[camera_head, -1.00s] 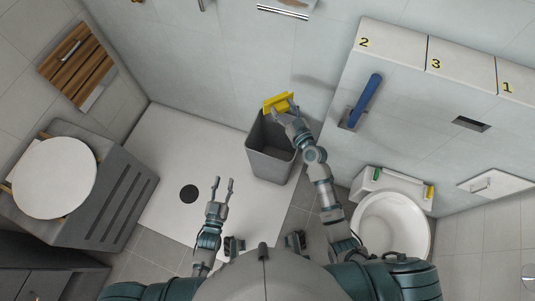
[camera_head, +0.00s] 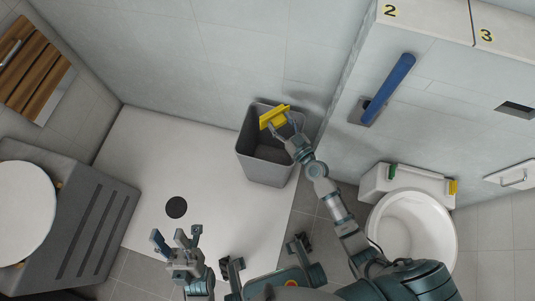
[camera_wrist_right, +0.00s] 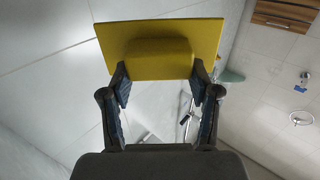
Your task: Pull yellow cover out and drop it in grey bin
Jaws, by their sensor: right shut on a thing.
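The yellow cover (camera_head: 274,116) is a flat plate with a raised block. My right gripper (camera_head: 283,124) is shut on it, over the back part of the grey bin's opening in the head view. In the right wrist view the cover (camera_wrist_right: 160,32) sits across the ends of both fingers, its raised block between the fingertips (camera_wrist_right: 158,80). The grey bin (camera_head: 262,172) stands upright by the wall, and its visible inside looks empty. My left gripper (camera_head: 176,240) is open and empty near the shower floor's front edge.
A blue folded bar (camera_head: 391,85) is mounted on the wall right of the bin. A toilet (camera_head: 412,230) stands at the right. A grey washstand with a round white basin (camera_head: 22,203) is at the left. The white shower floor (camera_head: 170,160) is clear around its drain.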

